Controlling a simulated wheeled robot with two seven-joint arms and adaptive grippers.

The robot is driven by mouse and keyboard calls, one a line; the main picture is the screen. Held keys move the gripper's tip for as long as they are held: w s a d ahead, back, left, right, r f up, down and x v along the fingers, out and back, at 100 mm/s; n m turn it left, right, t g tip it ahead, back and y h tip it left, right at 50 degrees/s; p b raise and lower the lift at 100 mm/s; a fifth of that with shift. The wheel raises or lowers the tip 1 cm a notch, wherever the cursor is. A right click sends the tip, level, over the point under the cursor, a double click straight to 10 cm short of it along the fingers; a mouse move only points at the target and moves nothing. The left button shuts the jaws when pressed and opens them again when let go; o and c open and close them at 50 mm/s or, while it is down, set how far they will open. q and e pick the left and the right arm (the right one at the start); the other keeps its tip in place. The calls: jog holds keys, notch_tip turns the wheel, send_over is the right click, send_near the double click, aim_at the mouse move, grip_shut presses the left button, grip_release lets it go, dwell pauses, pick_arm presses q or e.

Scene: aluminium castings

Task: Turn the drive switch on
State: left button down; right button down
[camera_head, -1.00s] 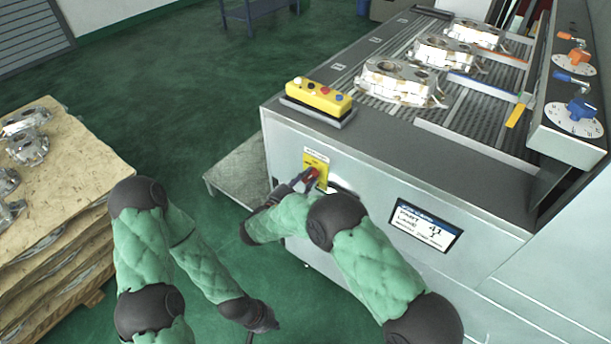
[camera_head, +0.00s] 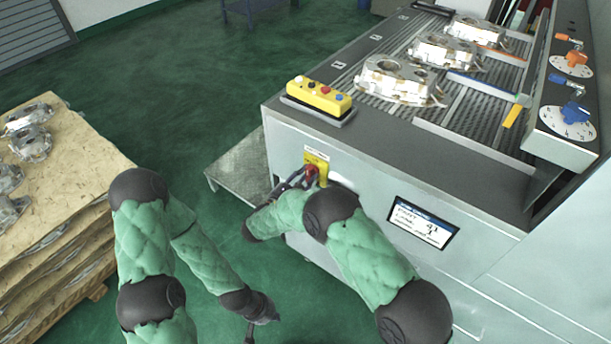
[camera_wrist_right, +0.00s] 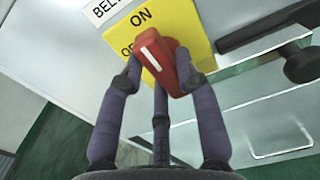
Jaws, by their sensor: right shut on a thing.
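The drive switch is a red handle (camera_wrist_right: 170,64) with a white line, on a yellow plate (camera_wrist_right: 185,22) lettered "ON", with a partly hidden "OF" below it. A white label starting "BEL" sits above. In the head view the red handle (camera_head: 311,171) is on the machine's front panel. My right gripper (camera_wrist_right: 161,82) is shut on the handle, fingers on both sides. The white line slants toward the upper left in the wrist view; I cannot tell its exact setting. My left gripper (camera_head: 250,333) hangs low over the floor, apart from everything; its fingers are too small to read.
A yellow button box (camera_head: 319,97) stands on the machine's top corner, above the switch. Castings (camera_head: 398,80) lie on the conveyor. A display (camera_head: 423,222) is on the front panel to the right. A stack of boards (camera_head: 75,185) with castings stands at left.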

dwell(0.3)
jog(key=c, duration=0.9)
grip_release()
jog(key=shift+a, duration=0.1)
jog(key=v, duration=0.7)
jog(key=shift+s+a, duration=0.1)
jog(key=shift+s, duration=0.1)
jog(key=shift+f, duration=0.1)
